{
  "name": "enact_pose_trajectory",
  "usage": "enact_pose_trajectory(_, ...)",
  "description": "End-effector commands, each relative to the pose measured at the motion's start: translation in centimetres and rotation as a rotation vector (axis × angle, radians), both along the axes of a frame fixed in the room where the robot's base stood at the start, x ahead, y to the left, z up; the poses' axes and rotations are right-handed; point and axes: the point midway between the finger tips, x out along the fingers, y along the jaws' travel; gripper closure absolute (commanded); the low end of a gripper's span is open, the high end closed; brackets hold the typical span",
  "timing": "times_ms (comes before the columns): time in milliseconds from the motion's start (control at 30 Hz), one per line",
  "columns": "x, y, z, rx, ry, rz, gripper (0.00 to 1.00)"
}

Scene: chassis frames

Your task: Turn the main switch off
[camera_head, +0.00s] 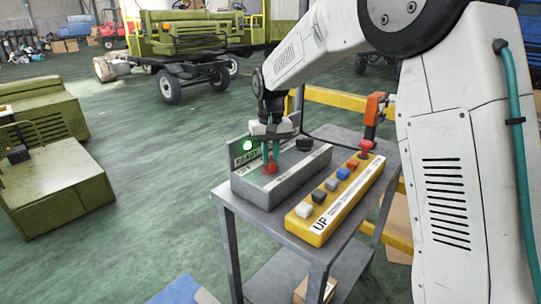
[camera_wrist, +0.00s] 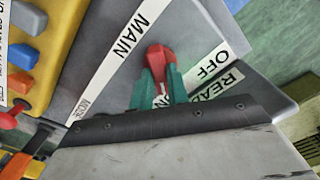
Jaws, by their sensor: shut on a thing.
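The main switch is a red lever (camera_head: 269,168) on the top of a grey control box (camera_head: 285,185), at its left part. In the wrist view the red lever (camera_wrist: 160,58) shows between the labels MAIN and OFF. My gripper (camera_head: 267,157) reaches down from above, and its teal fingers (camera_wrist: 159,90) are shut on the red lever. The fingers and gripper body hide the lever's lower part and part of another label, so its exact setting cannot be told. A green lamp (camera_head: 247,145) is lit on the READY plate behind the switch.
A black knob (camera_head: 304,144) stands on the same box. A yellow pendant (camera_head: 335,205) with several coloured buttons and a red stop button lies beside it. Both rest on a grey metal cart (camera_head: 279,228). Yellow rails stand behind; green floor (camera_head: 150,150) is open left.

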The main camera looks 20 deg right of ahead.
Motion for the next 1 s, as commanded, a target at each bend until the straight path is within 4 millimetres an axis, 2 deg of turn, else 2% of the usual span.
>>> enact_pose_trajectory(1000,0.0,0.0,0.07,0.0,0.0,0.955,1.0)
